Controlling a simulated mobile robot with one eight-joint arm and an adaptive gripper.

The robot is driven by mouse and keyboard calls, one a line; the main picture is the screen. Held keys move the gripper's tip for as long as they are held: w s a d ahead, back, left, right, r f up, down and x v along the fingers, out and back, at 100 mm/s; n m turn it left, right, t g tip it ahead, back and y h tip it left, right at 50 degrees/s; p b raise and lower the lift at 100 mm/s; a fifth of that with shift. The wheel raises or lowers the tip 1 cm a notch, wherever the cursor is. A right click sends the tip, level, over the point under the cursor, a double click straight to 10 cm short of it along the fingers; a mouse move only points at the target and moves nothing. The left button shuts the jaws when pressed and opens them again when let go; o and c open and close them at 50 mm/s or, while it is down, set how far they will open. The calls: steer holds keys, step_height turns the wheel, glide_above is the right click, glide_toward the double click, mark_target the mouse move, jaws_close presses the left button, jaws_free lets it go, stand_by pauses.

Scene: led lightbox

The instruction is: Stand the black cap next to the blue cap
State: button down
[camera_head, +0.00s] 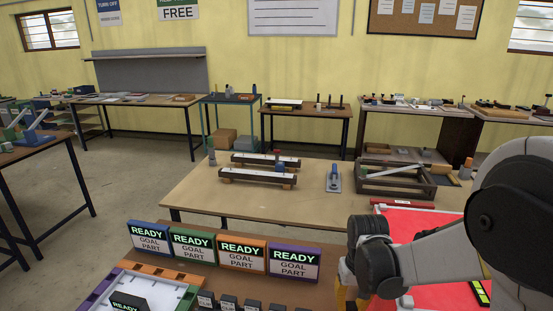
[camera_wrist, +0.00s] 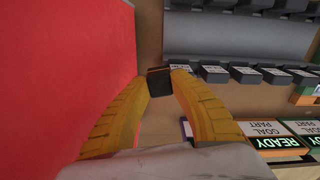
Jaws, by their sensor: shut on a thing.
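In the wrist view my gripper (camera_wrist: 160,76) has its two yellow fingers closed around a small dark block with a brownish edge. This block looks like the black cap (camera_wrist: 160,84). In the head view my gripper is mostly hidden behind my arm at the lower right, with only a bit of yellow finger (camera_head: 341,295) showing, and the held piece cannot be made out. I cannot pick out a blue cap with certainty in either view.
A row of small dark labelled blocks (camera_wrist: 245,75) lies right of my fingertips. Goal-part signs (camera_head: 242,254) stand behind a tray with coloured edges (camera_head: 96,293). A red surface (camera_wrist: 95,60) lies left of my gripper in the wrist view. A wooden table (camera_head: 210,192) stands beyond.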

mark_target(351, 306)
steer(key=shift+s+f, duration=0.1)
steer(key=shift+f, duration=0.1)
steer(key=shift+r, duration=0.1)
steer(key=shift+r+p, duration=1.45)
steer(key=shift+r, duration=0.55)
steer(key=shift+f, duration=0.15)
